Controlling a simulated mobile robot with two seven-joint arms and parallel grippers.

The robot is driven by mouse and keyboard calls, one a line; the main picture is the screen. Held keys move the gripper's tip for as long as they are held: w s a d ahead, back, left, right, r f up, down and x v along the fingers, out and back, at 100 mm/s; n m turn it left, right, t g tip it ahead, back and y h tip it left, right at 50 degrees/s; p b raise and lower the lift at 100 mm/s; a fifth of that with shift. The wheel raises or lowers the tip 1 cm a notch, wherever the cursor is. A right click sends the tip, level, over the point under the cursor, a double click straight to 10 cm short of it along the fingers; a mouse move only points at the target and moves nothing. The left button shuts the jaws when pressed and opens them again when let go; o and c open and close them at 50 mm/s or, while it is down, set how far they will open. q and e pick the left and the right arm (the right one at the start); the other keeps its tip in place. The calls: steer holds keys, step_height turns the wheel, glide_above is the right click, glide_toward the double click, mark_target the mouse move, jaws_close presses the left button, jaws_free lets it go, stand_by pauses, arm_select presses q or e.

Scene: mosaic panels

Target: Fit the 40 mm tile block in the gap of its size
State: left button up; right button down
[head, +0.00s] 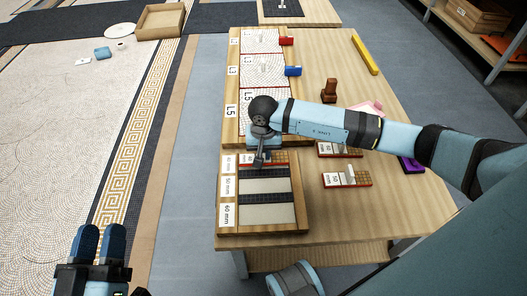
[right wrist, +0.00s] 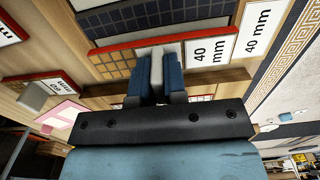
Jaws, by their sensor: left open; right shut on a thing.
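The 40 mm tile block (right wrist: 210,52) has a red edge, a tan mosaic face and a white handle. My right gripper (right wrist: 157,62) is shut on the handle. In the head view my right gripper (head: 261,160) is at the far end of the gap board (head: 262,233), by its 40 mm row. The board's own 40 mm label (right wrist: 257,30) is close beside the block's label in the right wrist view. My arm hides part of the block; I cannot tell whether it is seated or just above the gap. My left gripper (head: 100,234) is open and empty, off the table.
Two other labelled tile blocks, a nearer one (head: 347,180) and a farther one (head: 340,150), lie right of the board. A brown stamp (head: 329,92), a yellow bar (head: 365,54) and a purple item (head: 411,164) are on the table (head: 330,215). White panels (head: 262,72) lie beyond.

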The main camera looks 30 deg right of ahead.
arm_select(q)
steer(key=shift+f+b, duration=0.7)
steer(key=shift+f, duration=0.1)
arm_select(e)
steer(key=shift+f, duration=0.85)
steer(key=c, duration=1.1)
jaws_free()
step_height(320, 180, up, 8)
steer(key=p, duration=0.2)
steer(key=shift+p, duration=0.3)
step_height(320, 180, up, 4)
steer(key=shift+r+p, duration=0.25)
steer(key=shift+p, duration=0.25)
arm_select(q)
steer(key=shift+w+a+g+y, duration=0.15)
steer(key=shift+a+g+y, duration=0.25)
steer(key=shift+g+y, duration=0.15)
arm_select(e)
steer(key=shift+r, duration=0.7)
